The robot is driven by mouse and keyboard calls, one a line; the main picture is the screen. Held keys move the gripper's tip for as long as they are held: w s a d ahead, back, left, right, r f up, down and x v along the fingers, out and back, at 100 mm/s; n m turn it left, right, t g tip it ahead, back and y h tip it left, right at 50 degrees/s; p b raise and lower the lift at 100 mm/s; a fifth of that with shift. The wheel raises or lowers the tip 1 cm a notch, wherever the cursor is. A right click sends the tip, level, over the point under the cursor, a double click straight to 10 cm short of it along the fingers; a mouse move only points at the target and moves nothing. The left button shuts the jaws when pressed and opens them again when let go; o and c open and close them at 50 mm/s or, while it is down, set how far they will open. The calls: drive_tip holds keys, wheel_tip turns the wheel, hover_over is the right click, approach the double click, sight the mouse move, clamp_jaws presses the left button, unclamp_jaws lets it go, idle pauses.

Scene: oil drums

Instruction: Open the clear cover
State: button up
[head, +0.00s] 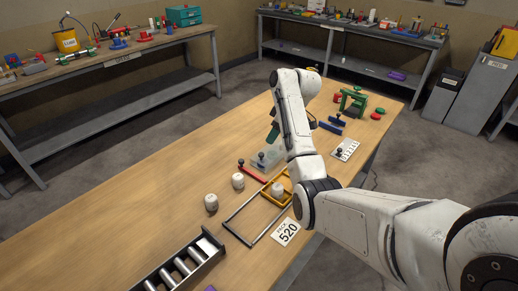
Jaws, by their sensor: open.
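A clear, see-through cover (270,154) with a small dark knob (261,158) lies on the wooden workbench (150,215), just left of my forearm. It looks shut, but what is under it is too small to tell. My arm reaches in from the right and bends up and over the bench. My gripper is hidden behind my forearm, so its fingers do not show. A dark green piece (273,132) sticks out left of the forearm, just above the cover; I cannot tell what it belongs to.
A roller rack (180,270) stands in front. Blue and green tools sit at the far right. The bench's left side is clear.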

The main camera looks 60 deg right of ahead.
sight(262, 154)
drive_tip(key=p+x, duration=0.1)
drive_tip(key=x, duration=0.9)
clamp_jaws()
idle(0.5)
